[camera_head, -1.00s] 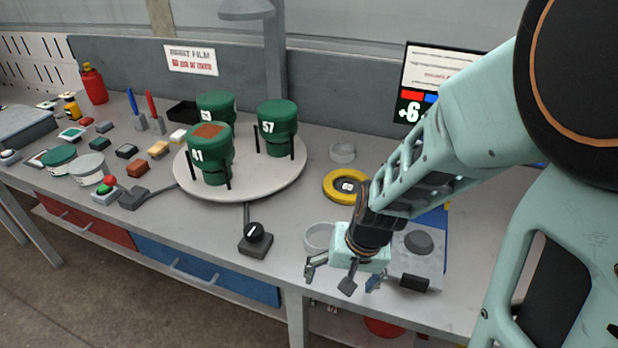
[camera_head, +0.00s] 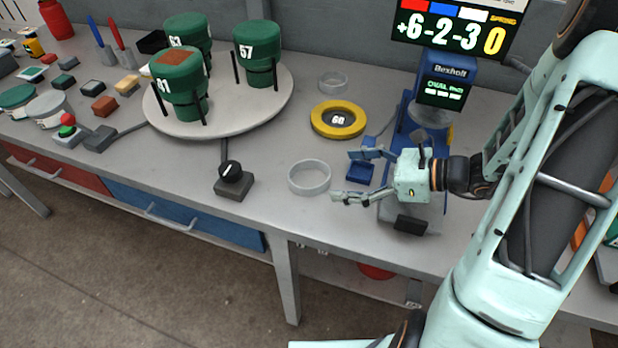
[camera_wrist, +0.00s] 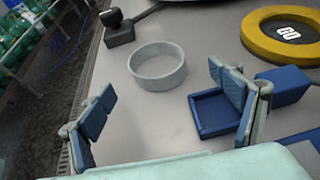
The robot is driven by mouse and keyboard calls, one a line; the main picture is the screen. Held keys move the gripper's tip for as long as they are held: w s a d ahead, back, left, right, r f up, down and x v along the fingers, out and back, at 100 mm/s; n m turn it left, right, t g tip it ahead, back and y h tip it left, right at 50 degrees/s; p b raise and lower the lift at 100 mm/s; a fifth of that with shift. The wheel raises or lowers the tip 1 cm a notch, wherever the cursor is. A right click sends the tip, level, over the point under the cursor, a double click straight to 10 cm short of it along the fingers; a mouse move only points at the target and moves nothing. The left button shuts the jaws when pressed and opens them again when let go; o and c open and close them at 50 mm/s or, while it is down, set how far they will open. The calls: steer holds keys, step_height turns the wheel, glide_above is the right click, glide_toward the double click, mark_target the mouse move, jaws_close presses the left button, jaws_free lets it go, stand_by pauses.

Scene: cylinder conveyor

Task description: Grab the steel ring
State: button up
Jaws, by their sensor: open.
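A pale grey steel ring (camera_head: 309,177) lies flat on the grey workbench, left of my gripper in the head view. In the wrist view the ring (camera_wrist: 157,66) lies ahead, beyond and between my fingers, apart from both. A second, similar grey ring (camera_head: 333,82) lies further back on the bench. My gripper (camera_head: 352,176) is open and empty, with its fingers pointing left toward the nearer ring. In the wrist view my gripper (camera_wrist: 160,115) shows its blue finger pads spread wide.
A yellow ring with a dark centre (camera_head: 338,119) lies behind the nearer ring. A black knob box (camera_head: 233,180) stands to its left. A small blue tray (camera_wrist: 214,112) sits beside my right-hand finger. A round turntable (camera_head: 276,107) holds green canisters.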

mark_target(293, 174)
steer(key=x, duration=0.9)
steer(key=shift+s+a+r, duration=0.15)
steer(key=shift+s+a, duration=0.1)
steer(key=shift+c, duration=0.5)
steer(key=c, duration=1.3)
